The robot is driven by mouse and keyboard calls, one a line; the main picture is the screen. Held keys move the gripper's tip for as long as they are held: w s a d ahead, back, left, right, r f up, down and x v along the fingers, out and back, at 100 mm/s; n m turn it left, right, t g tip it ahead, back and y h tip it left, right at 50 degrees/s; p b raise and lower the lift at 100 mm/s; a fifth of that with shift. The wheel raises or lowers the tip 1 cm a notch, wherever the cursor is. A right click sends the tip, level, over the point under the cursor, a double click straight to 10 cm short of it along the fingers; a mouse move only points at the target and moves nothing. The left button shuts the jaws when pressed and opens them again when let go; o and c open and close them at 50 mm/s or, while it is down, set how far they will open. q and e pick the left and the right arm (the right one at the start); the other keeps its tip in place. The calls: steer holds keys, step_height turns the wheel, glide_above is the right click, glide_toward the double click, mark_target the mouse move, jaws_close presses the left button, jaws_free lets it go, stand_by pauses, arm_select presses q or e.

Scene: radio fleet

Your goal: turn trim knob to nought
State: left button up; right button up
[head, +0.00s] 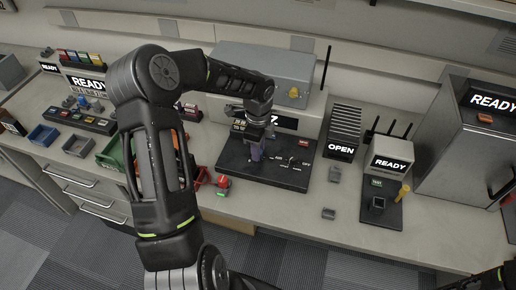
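A dark control panel (235,165) lies on the bench in front of a grey radio box (262,70). A display (286,123) at the panel's back is partly hidden by my arm. My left gripper (256,140) points down over the panel's left-middle. A small purplish-grey piece (256,153), perhaps a knob, shows right at its fingertips. I cannot tell whether the fingers touch it or how far apart they are. A small dial (291,160) with white marks and the word OFF sits to the right. The trim knob's label and pointer cannot be read. My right gripper is out of view.
Right of the panel stand a ribbed OPEN unit (344,132), a READY unit (391,166) with a yellow key-like piece, and a large grey cabinet (462,150). Coloured bins (108,152) and a red piece (223,182) are to the left.

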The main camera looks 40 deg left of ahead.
arm_select(q)
jaws_close()
steer(key=shift+b, duration=0.3)
steer(key=shift+f+n+b, duration=0.1)
steer(key=shift+n+b, duration=0.7)
steer(key=shift+n, duration=0.5)
steer(key=shift+n+b, duration=0.8)
steer(key=shift+n, duration=0.7)
steer(key=o, duration=0.6)
jaws_free()
steer(key=shift+c, duration=0.2)
